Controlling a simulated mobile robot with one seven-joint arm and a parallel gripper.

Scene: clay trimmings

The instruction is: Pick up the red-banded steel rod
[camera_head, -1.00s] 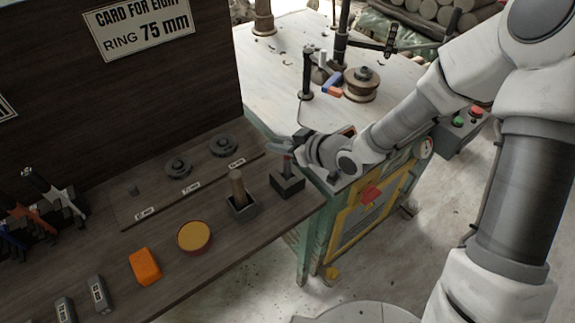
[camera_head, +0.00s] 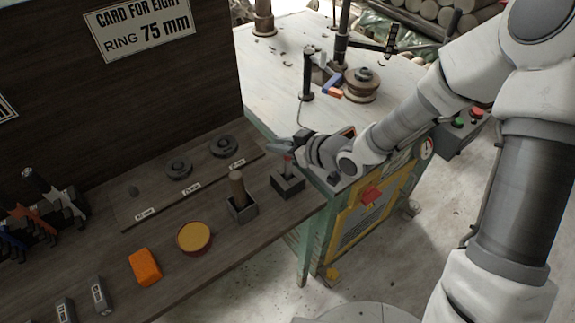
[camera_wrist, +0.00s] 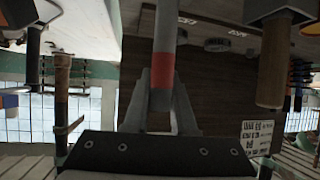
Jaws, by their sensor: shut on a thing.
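The steel rod with the red band (camera_wrist: 163,76) runs between my two fingers in the wrist view, with its grey shaft above and below the band. In the head view a short part of the rod (camera_head: 288,164) shows below my gripper, standing roughly upright over a dark square block (camera_head: 288,185) near the bench's right end. My gripper (camera_head: 284,147) is shut on the rod; it also shows in the wrist view (camera_wrist: 168,105). The rod's upper end is hidden by the gripper. I cannot tell whether its lower end is still in the block.
A wooden-handled tool (camera_head: 237,186) stands in a second dark block just left. A yellow round tin (camera_head: 194,237) and an orange block (camera_head: 145,267) lie further left. Dark rings (camera_head: 223,146) sit behind on a labelled strip. A machine table (camera_head: 290,75) stands behind.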

